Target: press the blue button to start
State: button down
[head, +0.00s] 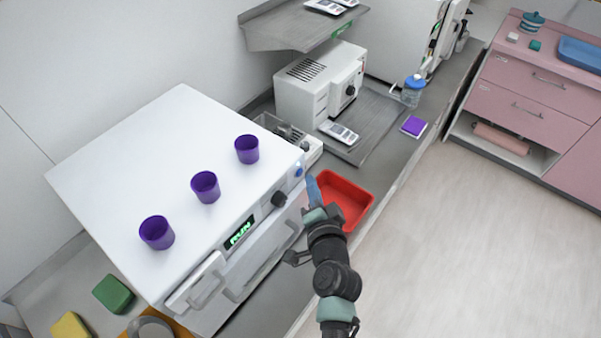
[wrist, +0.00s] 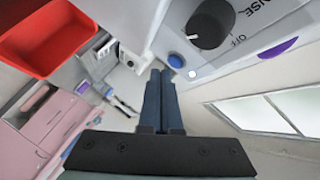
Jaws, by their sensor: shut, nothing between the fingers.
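The blue button (head: 298,172) is at the right end of the front panel of a white machine (head: 110,150). It also shows in the wrist view (wrist: 176,60), beside a black knob (wrist: 208,24) with an OFF mark. My gripper (head: 312,181) is shut and empty, its fingertips close to the button on the right in the head view. In the wrist view the fingertips (wrist: 160,72) appear just below and left of the button; I cannot tell whether they touch. A display (head: 239,232) on the panel shows green letters that read RUN.
Three purple cups (head: 205,187) stand on the machine's top. A red tray (head: 345,198) lies on the counter right of my gripper. Behind it are a smaller white device (head: 310,90) and a bottle (head: 412,90). Pink drawers (head: 530,90) stand across the clear floor.

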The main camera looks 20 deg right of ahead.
jog(key=s+d+b, duration=0.1)
jog(key=s, duration=0.1)
jog(key=s+d+b, duration=0.1)
jog(key=s+d, duration=0.1)
jog(key=shift+b, duration=0.4)
jog(key=shift+w+r, duration=0.1)
dwell(0.8)
jog(key=w+a+r+n+t+y+b, duration=0.1)
jog(key=a+r+n+t, duration=0.15)
jog(key=r, duration=0.75)
jog(key=w+a+r+n+t+b, duration=0.15)
jog(key=a+r+n, duration=0.25)
jog(key=r, duration=0.6)
jog(key=w+a+r+n+t+y+b, duration=0.1)
jog(key=w+a+r+n+t, duration=0.15)
jog(key=r, duration=0.75)
jog(key=s+a+r+n+t+b, duration=0.1)
jog(key=s+a+r+n+t, duration=0.1)
jog(key=s+r, duration=0.5)
jog(key=s+a+r+n+t+b, duration=0.1)
jog(key=s+a+r+t, duration=0.2)
jog(key=r, duration=1)
jog(key=s+a, duration=0.2)
jog(key=s, duration=0.3)
jog(key=shift+a+n, duration=0.15)
jog(key=shift+n, duration=0.25)
